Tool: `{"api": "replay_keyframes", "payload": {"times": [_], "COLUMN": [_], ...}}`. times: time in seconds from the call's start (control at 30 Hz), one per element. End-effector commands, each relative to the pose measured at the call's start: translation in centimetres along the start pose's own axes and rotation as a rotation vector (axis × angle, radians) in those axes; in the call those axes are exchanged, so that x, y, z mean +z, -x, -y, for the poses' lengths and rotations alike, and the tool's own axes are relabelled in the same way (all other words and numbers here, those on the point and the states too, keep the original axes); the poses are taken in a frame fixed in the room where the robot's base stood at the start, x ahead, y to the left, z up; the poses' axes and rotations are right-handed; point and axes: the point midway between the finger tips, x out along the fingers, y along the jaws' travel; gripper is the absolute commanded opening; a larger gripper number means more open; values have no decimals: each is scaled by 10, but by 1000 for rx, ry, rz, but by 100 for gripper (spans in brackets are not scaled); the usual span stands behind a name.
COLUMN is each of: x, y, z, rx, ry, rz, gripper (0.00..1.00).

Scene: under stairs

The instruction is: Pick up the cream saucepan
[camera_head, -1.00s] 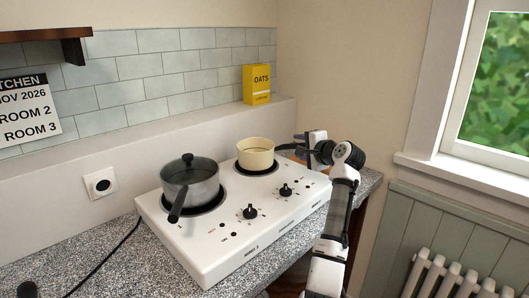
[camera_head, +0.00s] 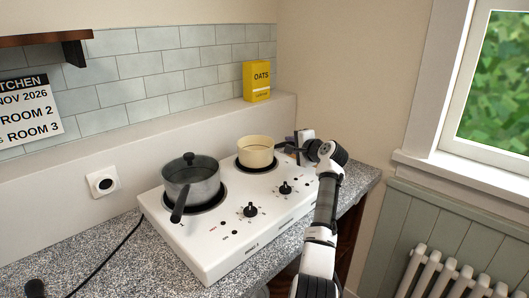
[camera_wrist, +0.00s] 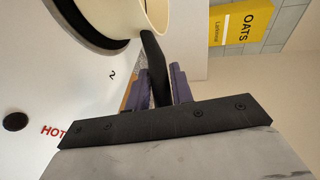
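The cream saucepan (camera_head: 256,153) sits level on the back right hotplate of the white cooker, its dark handle pointing right towards my gripper (camera_head: 294,144). In the wrist view, part of the saucepan's cream wall (camera_wrist: 151,12) shows at the top. Its black handle (camera_wrist: 154,62) runs down between the two purple fingers of my gripper (camera_wrist: 161,88). The fingers are close together, one on each side of the handle, with no clear gap seen. The handle's far end is hidden by the gripper body.
A grey lidded pot (camera_head: 190,186) stands on the left hotplate of the white cooker (camera_head: 225,258), its handle pointing forward. A yellow oats box (camera_head: 257,82) stands on the ledge behind. A window (camera_head: 495,85) and a radiator (camera_head: 450,280) are at the right.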

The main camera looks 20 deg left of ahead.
Motion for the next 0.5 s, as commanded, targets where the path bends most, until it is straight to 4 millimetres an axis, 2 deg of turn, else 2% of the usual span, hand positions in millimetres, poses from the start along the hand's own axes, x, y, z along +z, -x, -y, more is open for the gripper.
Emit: {"api": "replay_keyframes", "payload": {"times": [0.03, 0.17, 0.5], "x": [0, 0, 0], "y": [0, 0, 1], "z": [0, 0, 2], "rx": [0, 0, -3], "ry": [0, 0, 0], "rz": [0, 0, -1], "gripper": [16, 0, 0]}}
